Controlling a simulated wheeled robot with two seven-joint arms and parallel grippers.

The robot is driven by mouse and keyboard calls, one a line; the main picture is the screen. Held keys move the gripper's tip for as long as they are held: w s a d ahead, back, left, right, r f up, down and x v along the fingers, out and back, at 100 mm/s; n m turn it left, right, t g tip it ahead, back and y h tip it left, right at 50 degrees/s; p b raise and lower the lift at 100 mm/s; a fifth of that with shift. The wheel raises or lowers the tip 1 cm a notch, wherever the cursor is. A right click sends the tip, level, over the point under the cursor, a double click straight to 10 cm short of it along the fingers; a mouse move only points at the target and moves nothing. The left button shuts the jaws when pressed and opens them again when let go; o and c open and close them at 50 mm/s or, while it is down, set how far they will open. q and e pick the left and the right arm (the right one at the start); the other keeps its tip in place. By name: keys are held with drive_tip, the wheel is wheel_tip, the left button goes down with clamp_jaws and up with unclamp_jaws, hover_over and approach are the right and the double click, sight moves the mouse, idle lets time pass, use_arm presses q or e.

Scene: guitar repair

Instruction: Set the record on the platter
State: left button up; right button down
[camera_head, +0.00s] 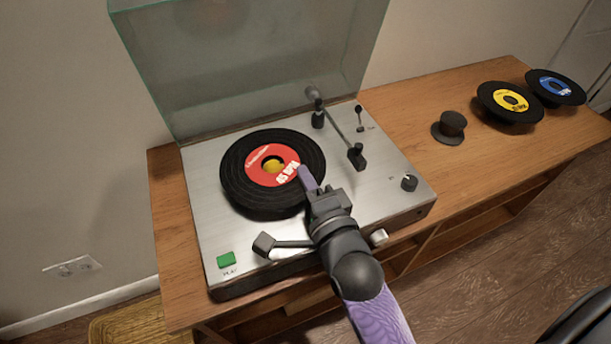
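The black record (238,176) has a red label with a yellow centre. It lies flat over the platter area of the silver turntable (215,235), and I cannot tell whether it rests fully on the platter, which it hides. My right gripper (308,180) comes in from below, with its purple fingertip at the right edge of the red label. I see only one finger clearly, so I cannot tell whether it is open or shut on the record. My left gripper is not in view.
The clear lid (250,60) stands open behind. The tonearm (338,125) is right of the record. A green button (226,260) is at front left. On the wooden cabinet (400,115) stand a black knob-like piece (452,124), a yellow-label record (511,101) and a blue-label record (555,87).

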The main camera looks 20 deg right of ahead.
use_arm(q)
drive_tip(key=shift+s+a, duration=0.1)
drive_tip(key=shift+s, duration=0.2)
use_arm(e)
drive_tip(key=shift+f, duration=0.1)
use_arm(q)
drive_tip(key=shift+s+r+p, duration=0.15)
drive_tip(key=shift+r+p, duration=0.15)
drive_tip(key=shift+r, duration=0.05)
use_arm(e)
drive_tip(key=shift+p, duration=0.3)
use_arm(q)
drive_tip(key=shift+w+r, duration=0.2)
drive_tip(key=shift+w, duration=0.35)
use_arm(e)
drive_tip(key=shift+f, duration=0.1)
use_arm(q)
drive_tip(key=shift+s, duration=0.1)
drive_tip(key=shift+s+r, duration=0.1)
